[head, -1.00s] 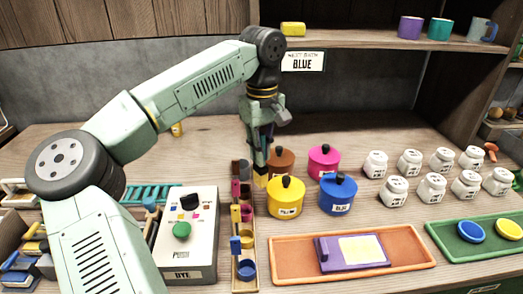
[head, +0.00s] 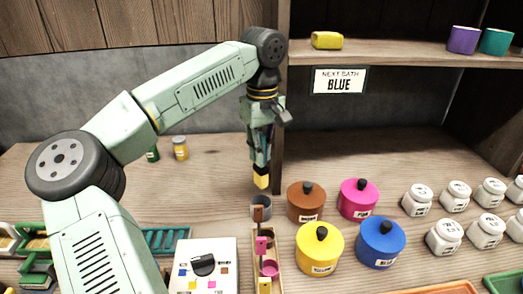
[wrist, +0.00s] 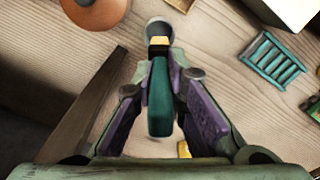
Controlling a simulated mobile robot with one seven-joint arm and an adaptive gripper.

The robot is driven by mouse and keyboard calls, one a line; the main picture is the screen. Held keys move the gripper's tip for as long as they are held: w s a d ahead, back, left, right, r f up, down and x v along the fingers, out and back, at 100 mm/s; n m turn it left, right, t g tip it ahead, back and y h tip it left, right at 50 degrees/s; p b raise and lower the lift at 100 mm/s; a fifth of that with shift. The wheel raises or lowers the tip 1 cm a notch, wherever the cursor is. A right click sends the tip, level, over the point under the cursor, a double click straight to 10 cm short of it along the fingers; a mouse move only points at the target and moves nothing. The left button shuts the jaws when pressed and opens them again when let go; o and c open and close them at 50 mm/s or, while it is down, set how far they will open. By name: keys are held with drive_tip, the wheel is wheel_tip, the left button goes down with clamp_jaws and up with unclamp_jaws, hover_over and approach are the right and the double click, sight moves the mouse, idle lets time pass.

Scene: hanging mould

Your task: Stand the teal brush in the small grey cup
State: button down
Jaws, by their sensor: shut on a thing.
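My gripper (head: 261,150) points down and is shut on the teal brush. In the wrist view, the brush's teal handle (wrist: 160,95) sits between the two fingers, with its yellow tip (wrist: 159,41) at the far end. In the head view, the yellow tip (head: 261,181) hangs below the fingers, and most of the handle is hidden by them. The small grey cup (head: 261,206) stands on the bench just under the tip, with a small gap seeming to show between them. In the wrist view, the cup (wrist: 158,27) is partly hidden behind the tip.
A brown pot (head: 306,203) stands close right of the cup, with pink, yellow and blue pots beyond. A narrow wooden rack (head: 257,240) is just in front. A shelf post (head: 281,100) rises behind the gripper. Two small jars (head: 180,148) stand at back left.

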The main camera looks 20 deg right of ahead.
sight(262, 181)
drive_tip(key=shift+f+b, duration=2.7)
drive_tip(key=shift+f, duration=2.05)
drive_tip(key=c, duration=1.5)
unclamp_jaws()
drive_tip(key=shift+c, duration=0.2)
drive_tip(key=shift+r, duration=0.1)
wheel_tip(262, 181, up, 12)
drive_tip(key=shift+f, duration=0.1)
